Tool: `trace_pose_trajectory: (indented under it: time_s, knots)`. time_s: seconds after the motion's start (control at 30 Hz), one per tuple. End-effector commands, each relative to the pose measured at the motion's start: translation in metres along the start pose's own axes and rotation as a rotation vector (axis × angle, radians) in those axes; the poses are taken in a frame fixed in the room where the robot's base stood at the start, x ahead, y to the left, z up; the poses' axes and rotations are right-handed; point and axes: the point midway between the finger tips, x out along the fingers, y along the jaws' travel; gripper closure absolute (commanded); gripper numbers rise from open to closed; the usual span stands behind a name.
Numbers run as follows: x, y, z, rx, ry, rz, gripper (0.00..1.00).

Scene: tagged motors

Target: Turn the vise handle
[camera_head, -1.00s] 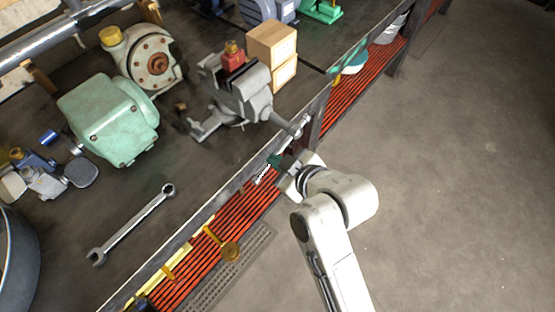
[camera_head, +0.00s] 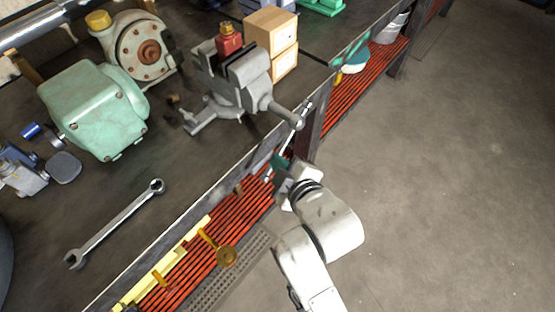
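The grey vise (camera_head: 240,88) stands on the dark workbench near its front edge, with a red part that has a brass top (camera_head: 230,40) at its jaws. Its screw end reaches out over the edge, and the thin vise handle (camera_head: 289,140) slants down from it in front of the bench. My gripper (camera_head: 273,167) is at the end of my white arm, just below the vise screw and close to the lower end of the handle. Its fingers are small and partly hidden, so I cannot tell whether they touch the handle or are open.
Cardboard boxes (camera_head: 271,42) stand behind the vise. A green motor (camera_head: 95,110) and a wrench (camera_head: 115,224) lie to the left on the bench. A red slatted shelf (camera_head: 210,262) runs below the bench edge. The floor (camera_head: 450,190) at right is clear.

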Motion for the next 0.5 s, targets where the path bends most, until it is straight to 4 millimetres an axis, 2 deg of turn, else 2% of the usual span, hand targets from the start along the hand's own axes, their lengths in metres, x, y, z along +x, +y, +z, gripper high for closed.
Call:
trace_pose_trajectory:
  time_s: [0.03,0.13,0.5]
  knots:
    - [0.006,-0.008,0.008,-0.037,0.003,0.024,1.00]
    - [0.012,-0.011,0.015,-0.117,0.003,0.076,1.00]
    - [0.030,-0.011,0.041,-0.403,0.007,0.270,1.00]
